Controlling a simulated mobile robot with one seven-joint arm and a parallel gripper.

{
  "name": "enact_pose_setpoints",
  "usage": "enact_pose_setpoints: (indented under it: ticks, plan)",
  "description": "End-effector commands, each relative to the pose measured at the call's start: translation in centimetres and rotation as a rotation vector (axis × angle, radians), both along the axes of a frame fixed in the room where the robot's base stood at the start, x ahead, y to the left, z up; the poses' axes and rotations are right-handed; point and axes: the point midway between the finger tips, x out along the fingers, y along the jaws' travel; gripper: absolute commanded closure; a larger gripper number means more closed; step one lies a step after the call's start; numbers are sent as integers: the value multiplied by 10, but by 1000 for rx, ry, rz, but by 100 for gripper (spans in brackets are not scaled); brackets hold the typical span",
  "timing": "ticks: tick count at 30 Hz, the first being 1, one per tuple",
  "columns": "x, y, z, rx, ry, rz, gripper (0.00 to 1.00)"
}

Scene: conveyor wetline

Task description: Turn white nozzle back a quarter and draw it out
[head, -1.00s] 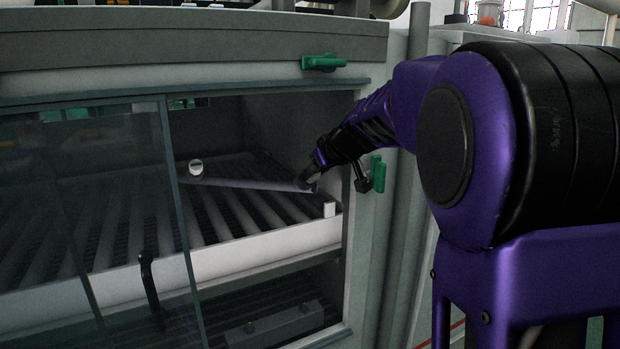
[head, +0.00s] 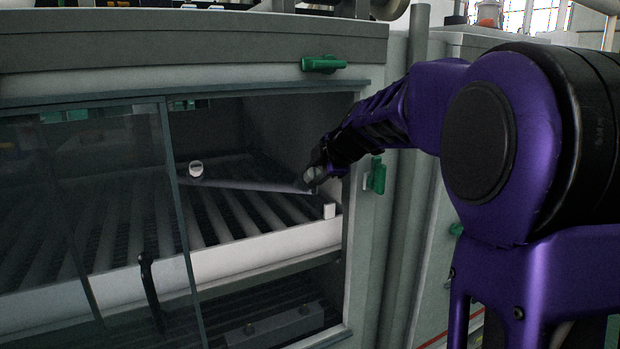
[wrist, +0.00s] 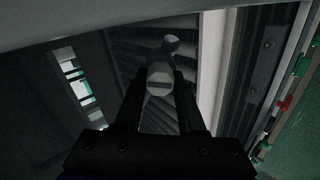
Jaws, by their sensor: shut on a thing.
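My gripper (wrist: 160,88) is shut on a pale, round-headed white nozzle (wrist: 159,74) with a dark slot across its face. In the head view the held nozzle (head: 315,176) shows at my gripper's tip, just above the right end of a grey spray pipe (head: 250,185). I cannot tell whether it is clear of the pipe. A second white nozzle (head: 196,169) stands upright on the pipe's left end. Another pale piece (wrist: 170,43) shows beyond the held nozzle in the wrist view. The nozzle's lower part is hidden by the fingers.
The pipe lies above a bed of grey rollers (head: 215,215) inside the machine's opening. A glass door (head: 90,220) covers the left side. A green latch (head: 377,175) sits at the right frame.

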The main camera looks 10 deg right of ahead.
Motion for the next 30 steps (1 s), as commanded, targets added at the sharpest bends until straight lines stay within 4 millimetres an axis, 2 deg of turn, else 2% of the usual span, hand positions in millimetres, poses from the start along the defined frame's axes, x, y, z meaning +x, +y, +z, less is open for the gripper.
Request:
enact_pose_setpoints:
  ticks: [6,30]
  plan:
    - [0,-1,1,-141,-46,113,100]
    - [-14,-5,13,-137,-46,111,100]
